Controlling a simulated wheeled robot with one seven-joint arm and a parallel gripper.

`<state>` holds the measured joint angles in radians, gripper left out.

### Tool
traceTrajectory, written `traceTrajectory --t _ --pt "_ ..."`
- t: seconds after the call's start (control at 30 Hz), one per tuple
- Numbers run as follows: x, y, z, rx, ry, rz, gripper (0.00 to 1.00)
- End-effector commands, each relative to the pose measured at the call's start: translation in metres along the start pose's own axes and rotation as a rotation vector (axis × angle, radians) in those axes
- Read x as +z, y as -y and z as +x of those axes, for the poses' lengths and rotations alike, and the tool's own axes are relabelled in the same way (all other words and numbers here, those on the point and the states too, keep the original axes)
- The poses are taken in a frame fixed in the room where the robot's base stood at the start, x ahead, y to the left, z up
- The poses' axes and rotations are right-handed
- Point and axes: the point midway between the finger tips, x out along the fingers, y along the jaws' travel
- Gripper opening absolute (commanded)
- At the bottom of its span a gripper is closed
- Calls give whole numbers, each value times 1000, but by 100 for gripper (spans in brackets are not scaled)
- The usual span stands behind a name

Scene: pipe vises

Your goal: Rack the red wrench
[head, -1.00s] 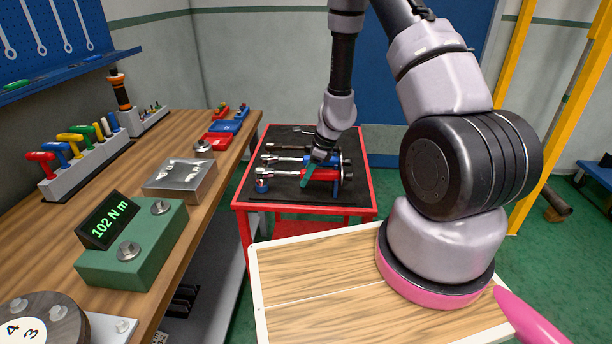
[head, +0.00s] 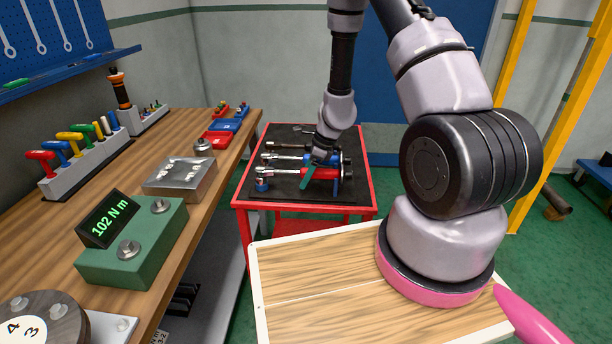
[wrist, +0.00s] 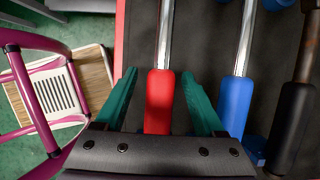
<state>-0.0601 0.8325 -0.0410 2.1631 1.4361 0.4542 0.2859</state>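The red wrench (head: 322,174) has a red handle and a chrome shaft. It lies crosswise at the near side of the dark-topped red cart (head: 243,203), its ratchet head to the left. In the wrist view its red handle (wrist: 159,100) runs between the two green fingers of my gripper (wrist: 160,76). The fingers are spread, with a gap visible on each side of the handle. In the head view my gripper (head: 311,178) is at the handle, and its fingers partly hide it.
A blue-handled wrench (wrist: 236,105) and a dark-handled one (wrist: 292,120) lie beside the red one. The workbench (head: 165,245) at left carries a green torque tester (head: 135,250) reading 102 N m, a metal block (head: 180,180) and a tool rack (head: 85,160).

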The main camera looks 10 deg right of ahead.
Motion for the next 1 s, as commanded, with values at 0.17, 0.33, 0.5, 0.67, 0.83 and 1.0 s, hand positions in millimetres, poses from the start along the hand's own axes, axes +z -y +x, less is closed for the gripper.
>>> traceTrajectory --t 0.17,0.33,0.5,0.67,0.83,1.0 --pt "0 0 -3 -1 0 0 71" --pt "0 1 -25 -4 0 -2 71" --pt "1 1 -60 -4 1 -2 71" --pt "1 1 -88 -3 1 -3 71" --pt "0 0 -105 -1 0 -1 71" --pt "0 0 -108 0 0 0 71"
